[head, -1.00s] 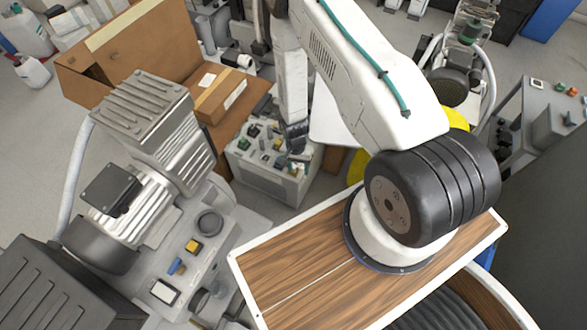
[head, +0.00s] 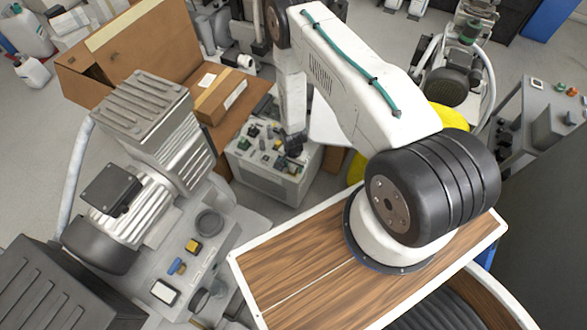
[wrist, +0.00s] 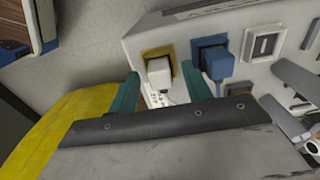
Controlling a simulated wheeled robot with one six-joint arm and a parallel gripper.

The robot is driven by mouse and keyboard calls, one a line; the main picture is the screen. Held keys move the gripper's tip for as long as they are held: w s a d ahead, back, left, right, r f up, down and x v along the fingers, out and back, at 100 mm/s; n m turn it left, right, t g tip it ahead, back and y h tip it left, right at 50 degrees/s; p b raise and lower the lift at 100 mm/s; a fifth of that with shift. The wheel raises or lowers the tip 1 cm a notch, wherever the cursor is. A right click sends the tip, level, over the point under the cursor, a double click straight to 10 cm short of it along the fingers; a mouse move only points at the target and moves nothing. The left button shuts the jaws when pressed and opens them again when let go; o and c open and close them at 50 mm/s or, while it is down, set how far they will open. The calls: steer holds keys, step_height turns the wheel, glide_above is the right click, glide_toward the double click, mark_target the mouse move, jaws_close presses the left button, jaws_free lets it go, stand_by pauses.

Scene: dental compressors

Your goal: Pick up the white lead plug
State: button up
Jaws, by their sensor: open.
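The white lead plug (wrist: 159,74) sits in a yellow-framed socket on the grey control box in the wrist view. My gripper (wrist: 160,83) is open, with one teal finger on each side of the white plug; I cannot tell whether either finger touches it. A white lead with dark print runs from the plug down between the fingers and under the gripper body. A blue plug (wrist: 214,62) sits in the socket just right of it. In the head view my gripper (head: 293,146) is at the box's top panel, and the white plug cannot be made out.
The grey control box (head: 268,182) stands on the floor, with several sockets and switches on top. A cardboard box (head: 150,45) is behind it to the left. A large compressor (head: 150,120) stands left. A yellow object (wrist: 65,120) lies lower left in the wrist view.

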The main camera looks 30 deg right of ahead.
steer(key=c, duration=1.1)
steer(key=shift+o, duration=0.2)
steer(key=shift+r, duration=0.1)
